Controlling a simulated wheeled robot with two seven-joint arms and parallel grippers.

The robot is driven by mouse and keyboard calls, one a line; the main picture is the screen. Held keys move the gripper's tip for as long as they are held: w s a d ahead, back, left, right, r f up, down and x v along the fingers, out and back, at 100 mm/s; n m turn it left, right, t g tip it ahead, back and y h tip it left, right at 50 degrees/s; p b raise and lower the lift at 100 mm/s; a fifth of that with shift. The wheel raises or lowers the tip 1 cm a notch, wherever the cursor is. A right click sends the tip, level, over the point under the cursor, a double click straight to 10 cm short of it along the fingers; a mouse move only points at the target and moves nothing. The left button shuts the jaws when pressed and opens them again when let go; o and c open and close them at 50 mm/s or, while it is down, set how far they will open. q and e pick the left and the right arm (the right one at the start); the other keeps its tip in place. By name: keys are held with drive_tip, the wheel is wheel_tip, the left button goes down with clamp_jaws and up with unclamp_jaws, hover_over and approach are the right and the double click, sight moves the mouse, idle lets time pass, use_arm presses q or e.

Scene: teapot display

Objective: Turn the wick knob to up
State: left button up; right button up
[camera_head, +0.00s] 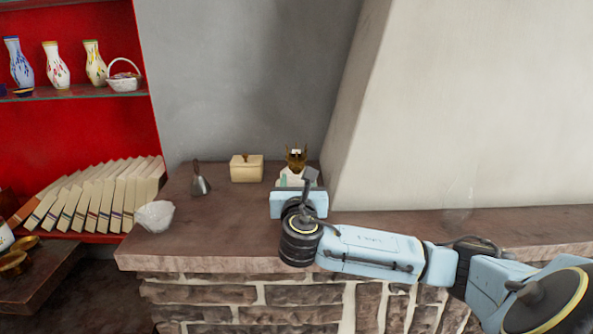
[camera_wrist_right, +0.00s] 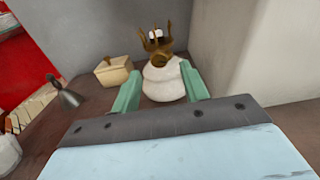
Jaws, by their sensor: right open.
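An oil lamp with a white base (camera_wrist_right: 163,84) and a brass, crown-like top (camera_wrist_right: 157,42) stands on the stone ledge against the wall. A round brass part, probably the wick knob (camera_wrist_right: 159,60), faces me just below the crown in the right wrist view. In the head view the lamp's brass top (camera_head: 296,158) shows above my right gripper (camera_head: 297,185), which hides much of its base. My right gripper's green fingers (camera_wrist_right: 158,85) are open, one on each side of the white base, with nothing clearly gripped. My left gripper is not in view.
A cream box (camera_head: 246,169) stands left of the lamp, with a grey bell (camera_head: 200,182) and a white crumpled-looking bowl (camera_head: 155,215) farther left. The white slanted wall (camera_head: 450,110) rises close on the lamp's right. The ledge front (camera_head: 200,250) is mostly clear.

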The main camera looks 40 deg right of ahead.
sight(297, 171)
drive_tip(key=x, duration=0.4)
drive_tip(key=shift+w+d, duration=0.1)
drive_tip(key=shift+w, duration=0.15)
drive_tip(key=shift+d, duration=0.1)
clamp_jaws()
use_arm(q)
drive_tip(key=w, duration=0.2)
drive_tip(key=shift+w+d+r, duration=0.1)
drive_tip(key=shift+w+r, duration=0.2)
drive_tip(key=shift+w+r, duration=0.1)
use_arm(e)
drive_tip(key=shift+m, duration=0.3)
